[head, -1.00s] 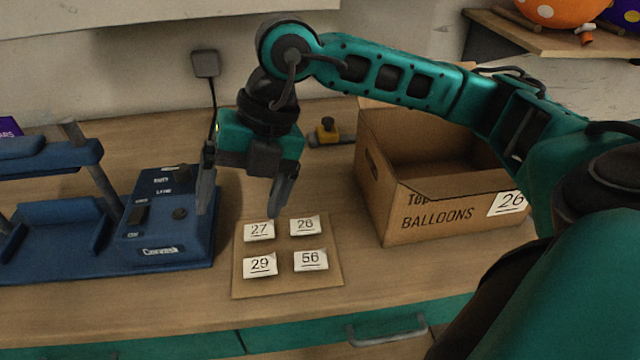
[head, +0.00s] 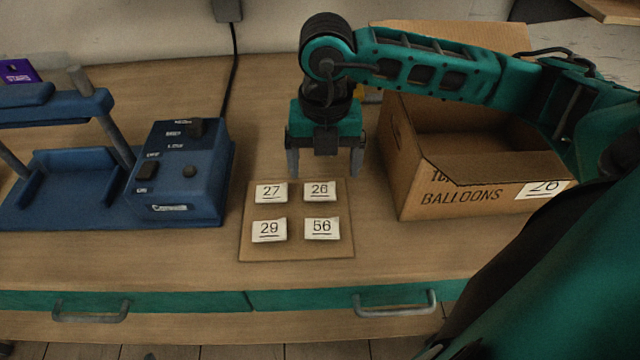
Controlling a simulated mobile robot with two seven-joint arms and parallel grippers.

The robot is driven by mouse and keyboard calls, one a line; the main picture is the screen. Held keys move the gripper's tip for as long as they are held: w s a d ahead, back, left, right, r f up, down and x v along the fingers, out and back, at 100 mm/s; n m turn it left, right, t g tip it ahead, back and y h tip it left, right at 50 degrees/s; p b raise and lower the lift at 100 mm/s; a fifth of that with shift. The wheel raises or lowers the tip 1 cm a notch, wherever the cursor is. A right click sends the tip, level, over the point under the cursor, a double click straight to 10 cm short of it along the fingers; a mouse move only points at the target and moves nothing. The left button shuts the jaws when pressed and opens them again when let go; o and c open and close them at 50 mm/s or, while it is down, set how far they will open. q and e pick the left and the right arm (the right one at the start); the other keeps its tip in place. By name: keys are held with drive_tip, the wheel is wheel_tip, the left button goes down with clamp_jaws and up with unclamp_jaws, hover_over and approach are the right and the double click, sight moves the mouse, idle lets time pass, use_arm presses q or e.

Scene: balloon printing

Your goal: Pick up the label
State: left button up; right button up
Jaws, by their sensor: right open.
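Several white number labels lie on a thin cardboard sheet (head: 295,254) on the wooden table. Label 27 (head: 271,193) is at back left and label 26 (head: 319,191) at back right. Label 29 (head: 269,230) is at front left and label 56 (head: 322,228) at front right. My right gripper (head: 325,173) is open and empty, pointing down at the back edge of the sheet, close behind and above label 26. Its height over the sheet is hard to tell. My left gripper is not in view.
A cardboard box marked balloons (head: 465,198), with a 26 label on its front, stands open to the right. A blue machine (head: 180,180) stands to the left of the sheet. The table in front of the sheet is clear, down to teal drawers with handles (head: 395,310).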

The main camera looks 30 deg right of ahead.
sight(320, 191)
drive_tip(key=f, duration=0.4)
drive_tip(key=shift+w+a+f, duration=0.25)
drive_tip(key=shift+w+f, duration=0.05)
drive_tip(key=shift+f, duration=0.3)
drive_tip(key=shift+f, duration=0.25)
drive_tip(key=c, duration=1.1)
drive_tip(key=shift+r, duration=0.15)
